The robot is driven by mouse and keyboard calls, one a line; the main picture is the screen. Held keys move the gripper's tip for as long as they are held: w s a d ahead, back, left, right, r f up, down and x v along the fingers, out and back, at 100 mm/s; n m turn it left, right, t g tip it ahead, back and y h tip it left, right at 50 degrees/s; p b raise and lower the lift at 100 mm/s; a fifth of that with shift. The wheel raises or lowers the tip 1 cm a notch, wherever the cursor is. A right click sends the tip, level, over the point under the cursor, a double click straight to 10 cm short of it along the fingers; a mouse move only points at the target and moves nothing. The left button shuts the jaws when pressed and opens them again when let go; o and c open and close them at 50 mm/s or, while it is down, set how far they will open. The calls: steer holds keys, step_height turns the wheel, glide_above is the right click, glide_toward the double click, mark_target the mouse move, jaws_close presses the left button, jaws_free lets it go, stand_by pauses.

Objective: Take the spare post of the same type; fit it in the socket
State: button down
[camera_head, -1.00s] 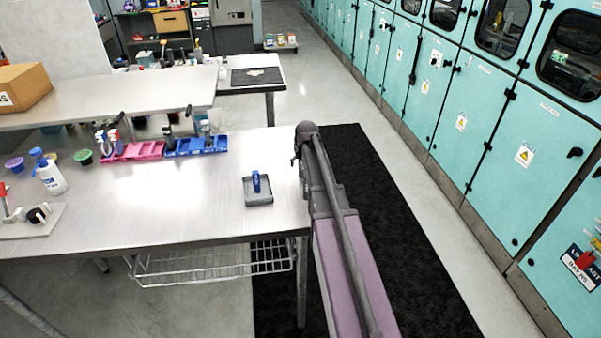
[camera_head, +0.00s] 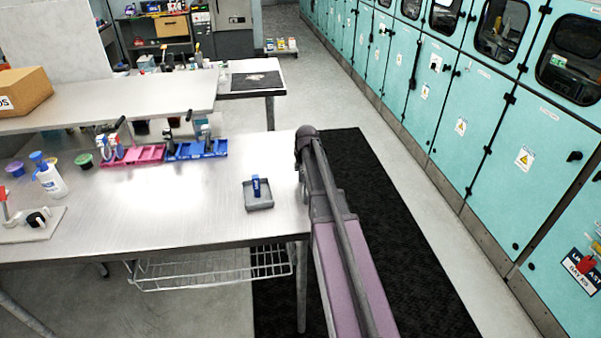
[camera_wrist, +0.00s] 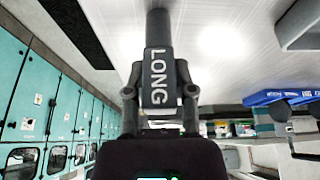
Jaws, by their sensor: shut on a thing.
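My gripper (camera_wrist: 160,97) is shut on a dark grey post (camera_wrist: 157,32) with the word LONG in white on its side. The post points away from the wrist, over the bright metal bench top. In the head view the gripper and post are hidden behind my arm. A small grey tray (camera_head: 259,206) with a blue item (camera_head: 256,186) standing in it is on the bench near its right edge. The tray also shows at the top right of the wrist view (camera_wrist: 303,22). I cannot tell which thing is the socket.
A pink rack (camera_head: 134,156) and a blue rack (camera_head: 203,150) stand at the bench's back with tools in them. A white bottle (camera_head: 52,181) and a plate with a black knob (camera_head: 38,217) are at left. Teal cabinets (camera_head: 470,130) line the right. The bench middle is clear.

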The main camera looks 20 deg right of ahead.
step_height(320, 180, up, 3)
steer(key=p, duration=0.3)
steer(key=shift+r, duration=0.15)
steer(key=s+d+r+p, duration=0.1)
steer(key=s+p, duration=0.1)
steer(key=s, duration=1.4)
steer(key=shift+d+r, duration=0.3)
steer(key=shift+r, duration=0.05)
steer(key=shift+d, duration=0.1)
